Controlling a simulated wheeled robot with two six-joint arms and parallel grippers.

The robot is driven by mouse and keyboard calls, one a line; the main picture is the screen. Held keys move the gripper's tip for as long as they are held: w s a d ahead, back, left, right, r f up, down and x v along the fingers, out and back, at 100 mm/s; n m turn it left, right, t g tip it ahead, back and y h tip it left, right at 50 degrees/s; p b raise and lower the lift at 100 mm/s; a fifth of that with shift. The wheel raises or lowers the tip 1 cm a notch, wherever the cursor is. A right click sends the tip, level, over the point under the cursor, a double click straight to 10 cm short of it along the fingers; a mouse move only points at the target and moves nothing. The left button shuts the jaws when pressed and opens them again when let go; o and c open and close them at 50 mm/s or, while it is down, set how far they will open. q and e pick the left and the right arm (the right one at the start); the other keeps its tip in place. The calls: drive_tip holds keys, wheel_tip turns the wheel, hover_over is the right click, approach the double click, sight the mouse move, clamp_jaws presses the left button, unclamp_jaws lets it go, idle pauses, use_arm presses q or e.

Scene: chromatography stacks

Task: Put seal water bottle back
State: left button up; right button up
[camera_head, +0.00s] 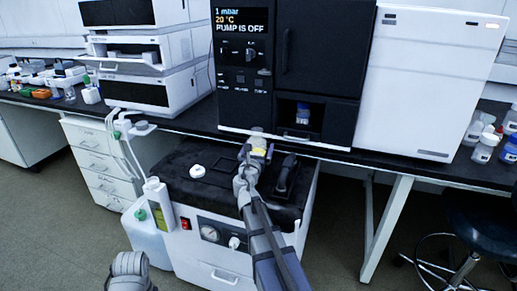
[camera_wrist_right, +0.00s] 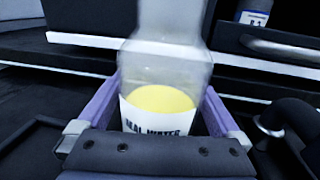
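The seal water bottle (camera_wrist_right: 163,75) is clear, with a white label reading "…EAL WATER" and yellow showing inside. It stands between the purple fingers of my right gripper (camera_wrist_right: 160,115), which is shut on it. In the head view the bottle (camera_head: 258,141) is at the gripper's tip, in front of the black instrument's lower edge and above the cart. It looks roughly upright. My right arm comes up from the bottom and hides part of the cart. My left arm's end (camera_head: 130,272) is low at the left; its fingers cannot be made out.
A black instrument (camera_head: 320,60) on the bench has an open recess with a small blue-and-white bottle (camera_head: 303,113). The cart (camera_head: 265,276) below has a black top with a white cap (camera_head: 197,171) and a dark handle (camera_head: 286,173). A white jug (camera_head: 147,238) stands at its left.

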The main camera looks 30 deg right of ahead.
sight(257, 147)
drive_tip(key=v, duration=0.8)
drive_tip(key=shift+s+d+r, duration=0.1)
drive_tip(key=shift+r, duration=0.05)
